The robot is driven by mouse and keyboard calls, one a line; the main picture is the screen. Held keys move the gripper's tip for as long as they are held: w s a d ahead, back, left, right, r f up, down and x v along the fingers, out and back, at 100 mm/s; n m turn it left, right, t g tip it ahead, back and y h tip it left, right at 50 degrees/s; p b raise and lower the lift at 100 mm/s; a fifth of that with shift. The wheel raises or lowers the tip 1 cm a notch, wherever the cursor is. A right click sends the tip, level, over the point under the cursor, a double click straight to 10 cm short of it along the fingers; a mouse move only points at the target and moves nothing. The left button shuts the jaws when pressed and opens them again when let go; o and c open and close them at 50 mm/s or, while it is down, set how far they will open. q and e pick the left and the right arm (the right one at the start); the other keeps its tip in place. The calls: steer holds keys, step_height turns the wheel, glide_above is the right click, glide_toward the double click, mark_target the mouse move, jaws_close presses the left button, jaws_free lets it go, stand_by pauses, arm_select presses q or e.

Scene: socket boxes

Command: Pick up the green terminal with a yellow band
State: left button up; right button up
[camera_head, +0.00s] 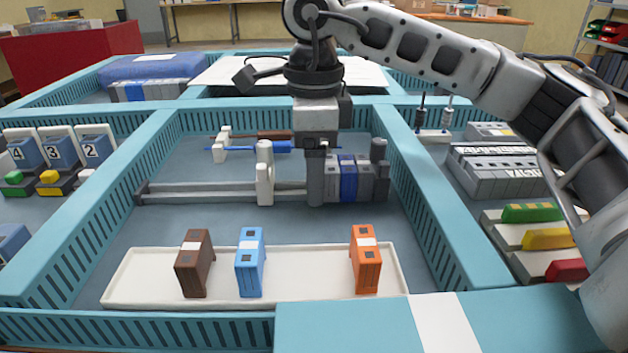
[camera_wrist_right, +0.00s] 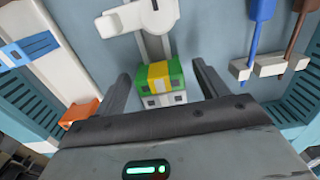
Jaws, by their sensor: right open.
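The green terminal with a yellow band (camera_wrist_right: 160,84) shows in the right wrist view, close to a white clamp (camera_wrist_right: 137,15) on the rail. It lies between the two fingers of my right gripper (camera_wrist_right: 162,76), which is open, with a gap visible on both sides. In the head view my right gripper (camera_head: 316,185) points down over the rail (camera_head: 215,191), between the white clamp (camera_head: 264,175) and a row of grey and blue terminals (camera_head: 350,178). The green terminal is hidden there, apparently behind the near finger. My left gripper is not in view.
Brown (camera_head: 194,263), blue (camera_head: 249,262) and orange (camera_head: 366,260) terminals stand on a white tray (camera_head: 310,292) in front of the rail. Screwdrivers (camera_head: 262,148) lie behind it. Teal crate walls (camera_head: 420,200) surround the area.

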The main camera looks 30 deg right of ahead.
steer(key=shift+f, duration=0.45)
steer(key=shift+c, duration=0.3)
steer(key=c, duration=1.1)
